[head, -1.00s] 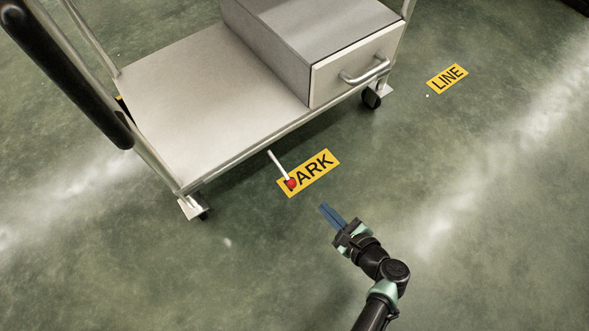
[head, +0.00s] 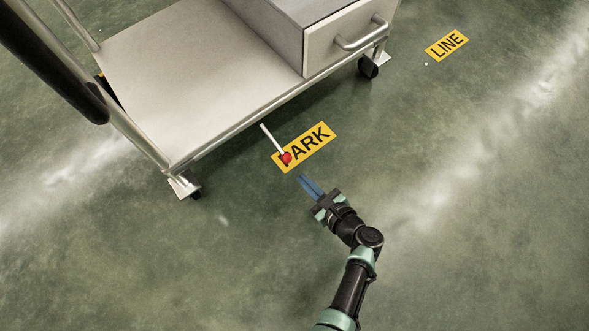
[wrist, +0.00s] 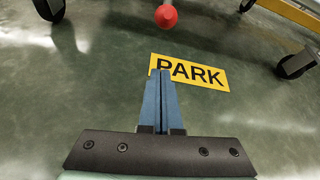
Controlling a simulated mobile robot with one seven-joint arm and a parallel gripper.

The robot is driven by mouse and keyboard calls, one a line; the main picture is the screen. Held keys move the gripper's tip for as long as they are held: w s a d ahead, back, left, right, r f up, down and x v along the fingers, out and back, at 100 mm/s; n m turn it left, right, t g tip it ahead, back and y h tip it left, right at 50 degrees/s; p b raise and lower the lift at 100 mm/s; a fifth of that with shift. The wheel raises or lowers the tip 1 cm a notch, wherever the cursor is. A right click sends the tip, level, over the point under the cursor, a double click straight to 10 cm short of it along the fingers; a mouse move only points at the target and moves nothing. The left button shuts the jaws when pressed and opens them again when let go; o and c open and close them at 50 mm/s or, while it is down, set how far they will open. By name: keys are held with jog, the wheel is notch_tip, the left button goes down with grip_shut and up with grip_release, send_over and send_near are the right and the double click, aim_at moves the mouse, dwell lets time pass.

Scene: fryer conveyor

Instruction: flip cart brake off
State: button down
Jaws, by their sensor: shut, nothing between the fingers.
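The metal cart (head: 185,75) stands at the upper left in the head view. Its brake lever is a pale rod (head: 271,138) sticking out from under the deck's front edge, with a red knob (head: 286,158) on its end. In the wrist view the red knob (wrist: 166,17) is at the top, beyond my fingertips. My gripper (head: 302,178) has blue fingers, shut with nothing between them. In the head view they point up-left toward the knob and appear a little apart from it. In the wrist view the fingers (wrist: 161,73) overlap the edge of the PARK label.
A yellow PARK label (head: 310,144) lies on the floor behind the knob, and a LINE label (head: 447,46) at the upper right. A drawer box with a handle (head: 362,36) sits on the cart. Cart casters (head: 368,67) stand at the corners.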

aim_at(275, 142)
jog(key=b+x, duration=0.1)
jog(key=x, duration=0.1)
jog(key=b+x, duration=0.1)
jog(key=x, duration=0.1)
jog(key=shift+s+f, duration=0.15)
jog(key=shift+f, duration=0.1)
jog(key=shift+w+a+r, duration=0.1)
jog(key=shift+a+r, duration=0.05)
jog(key=shift+r, duration=0.6)
jog(key=shift+w+a+r, duration=0.1)
jog(key=shift+a+r, duration=0.05)
jog(key=shift+r, duration=0.55)
jog(key=shift+a+r, duration=0.2)
jog(key=shift+r, duration=0.55)
jog(key=r+g+p, duration=0.1)
jog(key=p, duration=0.2)
jog(key=shift+s+h, duration=0.1)
jog(key=shift+h, duration=0.3)
